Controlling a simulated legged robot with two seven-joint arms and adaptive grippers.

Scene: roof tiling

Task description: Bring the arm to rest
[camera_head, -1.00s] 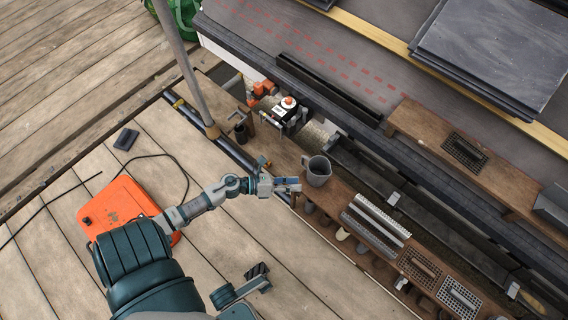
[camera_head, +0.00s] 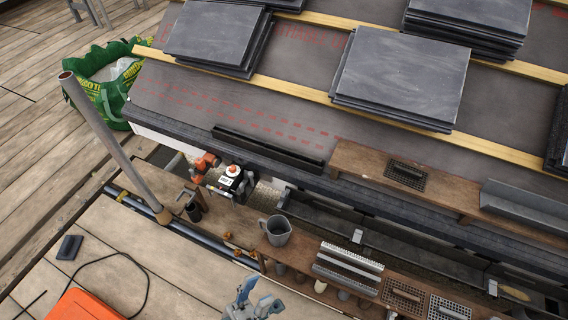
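My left gripper (camera_head: 258,294) shows at the bottom edge, a little left of the picture's middle. Its two blue-grey fingers stand apart with nothing visible between them. It is in front of the wooden plank bench and apart from the grey mug (camera_head: 277,231) on it. The rest of my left arm is below the picture. My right gripper is out of view.
A plank bench with grey ridged strips (camera_head: 347,269) and mesh trays (camera_head: 403,297) runs along the roof edge. A slanted pole (camera_head: 118,145) stands left. Slate stacks (camera_head: 405,75) lie on the roof. An orange case (camera_head: 85,306) is at bottom left.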

